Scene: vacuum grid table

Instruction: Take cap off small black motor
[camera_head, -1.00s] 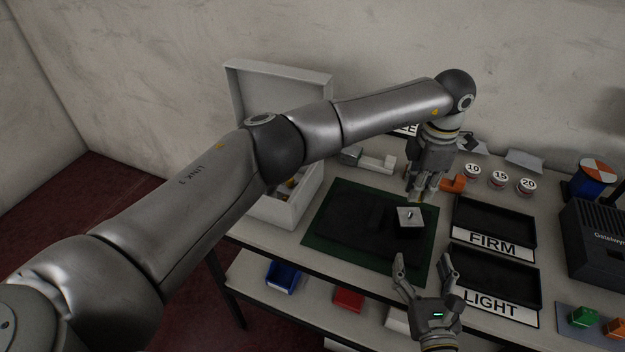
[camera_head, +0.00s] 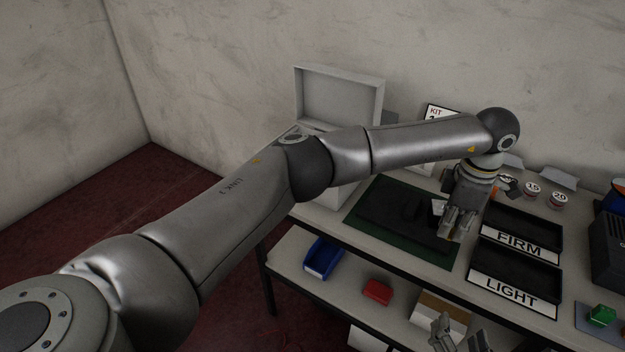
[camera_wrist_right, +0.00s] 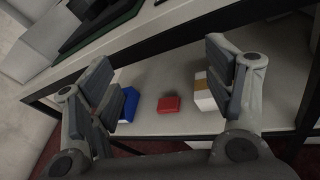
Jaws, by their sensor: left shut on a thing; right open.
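My left gripper (camera_head: 450,236) is in the head view over the right side of the dark mat (camera_head: 385,215). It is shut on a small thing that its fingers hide. A black block with a pale metal top (camera_head: 438,207) is partly hidden behind those fingers; I cannot tell whether they touch it. Neither the small black motor nor its cap can be told apart for sure. My right gripper (camera_head: 458,340) is at the bottom edge of the head view, in front of the table. In the right wrist view its fingers (camera_wrist_right: 170,90) are open and empty.
FIRM (camera_head: 520,243) and LIGHT (camera_head: 513,290) trays lie right of the mat. An open grey box (camera_head: 340,95) stands behind.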

